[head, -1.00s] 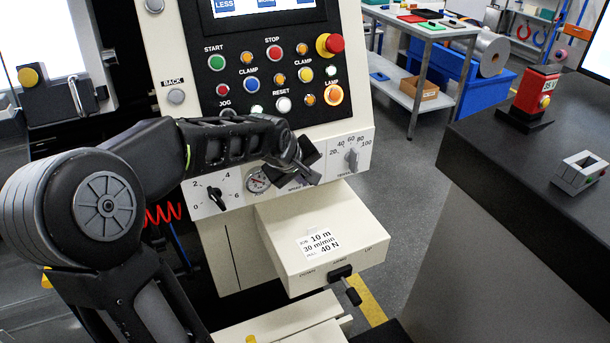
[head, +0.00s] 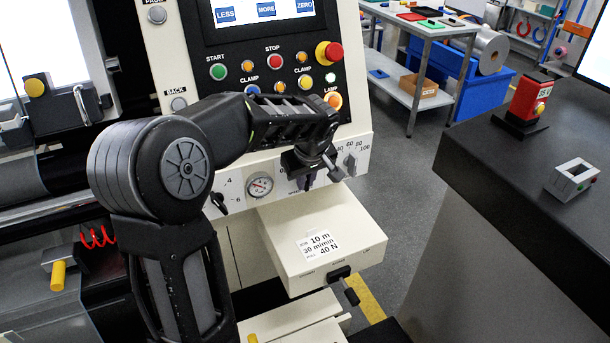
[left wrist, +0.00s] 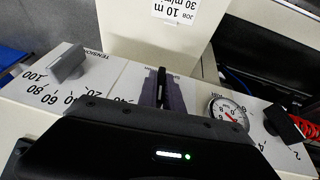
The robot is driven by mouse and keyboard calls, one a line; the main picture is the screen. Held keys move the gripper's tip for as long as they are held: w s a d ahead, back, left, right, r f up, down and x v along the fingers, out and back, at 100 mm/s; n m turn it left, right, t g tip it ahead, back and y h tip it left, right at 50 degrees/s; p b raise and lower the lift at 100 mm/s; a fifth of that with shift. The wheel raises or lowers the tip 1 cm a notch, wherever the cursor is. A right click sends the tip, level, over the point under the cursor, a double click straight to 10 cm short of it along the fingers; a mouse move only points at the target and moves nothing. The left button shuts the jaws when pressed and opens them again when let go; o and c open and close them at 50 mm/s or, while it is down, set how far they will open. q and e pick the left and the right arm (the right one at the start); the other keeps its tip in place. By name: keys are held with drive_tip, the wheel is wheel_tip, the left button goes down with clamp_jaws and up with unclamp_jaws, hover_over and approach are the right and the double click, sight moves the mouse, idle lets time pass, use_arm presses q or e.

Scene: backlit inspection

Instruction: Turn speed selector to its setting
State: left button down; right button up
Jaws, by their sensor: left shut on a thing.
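The speed selector (left wrist: 161,84) is a dark knob on the white dial strip, between the gauge and the tension knob. My left gripper (head: 307,182) reaches it from above in the head view. In the left wrist view its two purplish-grey fingers (left wrist: 176,95) stand on either side of the dark knob and are shut on it. The gripper body hides most of the selector's scale, so its setting cannot be read. The job label (head: 320,243) below reads 10 m, 30 m/min, 40 N. My right gripper is not in view.
The grey tension knob (left wrist: 67,62) sits close beside the gripper. A round gauge (head: 260,186) and a black knob (head: 217,203) lie on the other side. The button panel (head: 275,75) is above; a box with a small lever (head: 345,284) juts out below.

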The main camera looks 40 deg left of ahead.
use_arm(q)
drive_tip(key=m+g+y+p, duration=0.1)
drive_tip(key=g+y+p, duration=0.1)
drive_tip(key=g, duration=0.1)
drive_tip(key=shift+w+d+r+g, duration=0.1)
drive_tip(key=shift+g, duration=0.3)
drive_tip(key=shift+g+y+p, duration=0.5)
drive_tip(key=shift+g+p, duration=0.1)
drive_tip(key=shift+g, duration=0.3)
drive_tip(key=shift+m, duration=0.3)
drive_tip(key=c, duration=1.5)
unclamp_jaws()
